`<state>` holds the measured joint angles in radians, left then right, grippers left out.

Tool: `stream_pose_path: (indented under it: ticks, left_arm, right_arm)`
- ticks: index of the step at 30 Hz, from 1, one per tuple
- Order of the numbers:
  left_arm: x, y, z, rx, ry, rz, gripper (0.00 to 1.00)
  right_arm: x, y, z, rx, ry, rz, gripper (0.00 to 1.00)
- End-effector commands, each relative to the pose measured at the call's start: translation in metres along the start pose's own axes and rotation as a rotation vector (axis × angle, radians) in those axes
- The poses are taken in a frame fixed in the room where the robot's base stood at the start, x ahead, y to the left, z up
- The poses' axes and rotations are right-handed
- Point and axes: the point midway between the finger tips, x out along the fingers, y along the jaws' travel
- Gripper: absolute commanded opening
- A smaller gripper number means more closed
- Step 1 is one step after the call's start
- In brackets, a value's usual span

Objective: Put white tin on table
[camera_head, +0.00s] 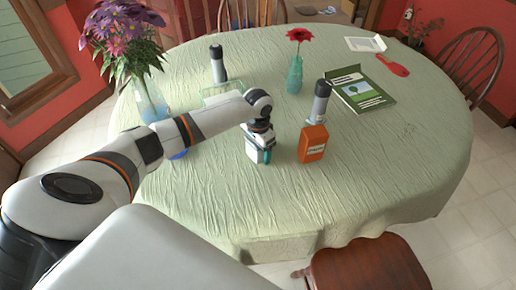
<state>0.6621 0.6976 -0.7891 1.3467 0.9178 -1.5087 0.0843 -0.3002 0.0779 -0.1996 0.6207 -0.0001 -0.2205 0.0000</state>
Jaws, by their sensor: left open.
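My left arm reaches in from the left over the round table (400,165), which has a pale green cloth. My left gripper (260,155) points down near the middle of the table and is open. A small white and teal shape shows at its fingers; I cannot tell whether this is part of the gripper or a separate thing. I cannot clearly make out a white tin. My right gripper is out of view.
An orange box-like bottle (312,144) and a dark-topped cylinder (321,100) stand right of the gripper. A teal vase (294,76) holds a red flower. A green book (362,92), red paddle-like thing (393,66) and white tray (350,44) lie farther back. The front right cloth is clear.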

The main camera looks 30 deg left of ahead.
Motion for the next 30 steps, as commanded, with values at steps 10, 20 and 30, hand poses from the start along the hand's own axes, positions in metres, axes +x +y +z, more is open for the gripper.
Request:
stream_pose_path:
  ticks: [10, 20, 30]
  left_arm:
    - [-0.058, 0.001, 0.001, 0.001, -0.005, 0.001, 0.76]
    - [-0.114, 0.000, 0.001, 0.000, -0.003, 0.000, 0.76]
    - [-0.122, 0.000, 0.000, -0.001, 0.000, 0.000, 0.76]
  right_arm:
    - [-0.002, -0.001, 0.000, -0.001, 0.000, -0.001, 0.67]
    - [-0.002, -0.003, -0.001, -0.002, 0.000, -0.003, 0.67]
    - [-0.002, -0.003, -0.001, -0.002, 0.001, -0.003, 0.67]
